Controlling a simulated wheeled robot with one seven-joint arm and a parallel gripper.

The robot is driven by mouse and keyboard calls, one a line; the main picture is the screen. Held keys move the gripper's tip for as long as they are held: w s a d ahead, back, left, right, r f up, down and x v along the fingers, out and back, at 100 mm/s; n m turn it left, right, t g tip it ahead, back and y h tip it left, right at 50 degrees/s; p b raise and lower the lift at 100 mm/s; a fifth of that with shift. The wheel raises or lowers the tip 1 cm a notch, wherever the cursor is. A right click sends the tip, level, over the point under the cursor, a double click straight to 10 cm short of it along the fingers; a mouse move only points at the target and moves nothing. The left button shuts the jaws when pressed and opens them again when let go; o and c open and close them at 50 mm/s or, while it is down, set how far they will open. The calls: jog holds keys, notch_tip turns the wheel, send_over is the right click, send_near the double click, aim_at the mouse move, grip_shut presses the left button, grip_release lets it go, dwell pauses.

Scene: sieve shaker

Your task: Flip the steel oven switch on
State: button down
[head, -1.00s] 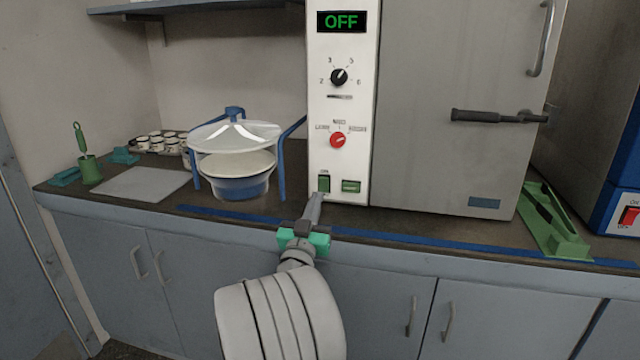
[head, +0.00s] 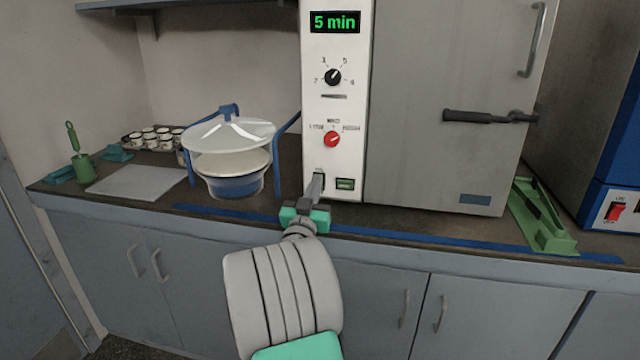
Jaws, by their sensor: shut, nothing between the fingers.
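The steel oven (head: 440,60) stands at the back with a white control panel (head: 313,108). Its display (head: 335,22) reads "5 min" in green. Its power switch (head: 319,177) is low on the panel, and my fingers partly cover it. A small green lamp or button (head: 345,184) beside it looks lit. My gripper (head: 316,184) is shut and empty, its fingertips at or against the switch; I cannot tell whether they touch. A black dial (head: 333,77) and a red knob (head: 331,139) sit higher on the panel.
Left of the oven is a blue-framed sieve stand (head: 230,150) with a clear lid. A grey plate (head: 138,182) and a tray of cups (head: 155,138) lie further left. A green holder (head: 545,220) and a blue machine (head: 612,190) with a red switch are at right.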

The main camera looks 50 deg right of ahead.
jog(key=shift+s+a+f+b, duration=0.1)
jog(key=shift+a+b, duration=0.1)
jog(key=shift+b, duration=0.15)
jog(key=s+a+b, duration=0.3)
jog(key=s+a, duration=0.2)
jog(key=a, duration=0.7)
jog(key=shift+s+f, duration=0.4)
jog(key=shift+f, duration=0.05)
jog(key=shift+a, duration=0.1)
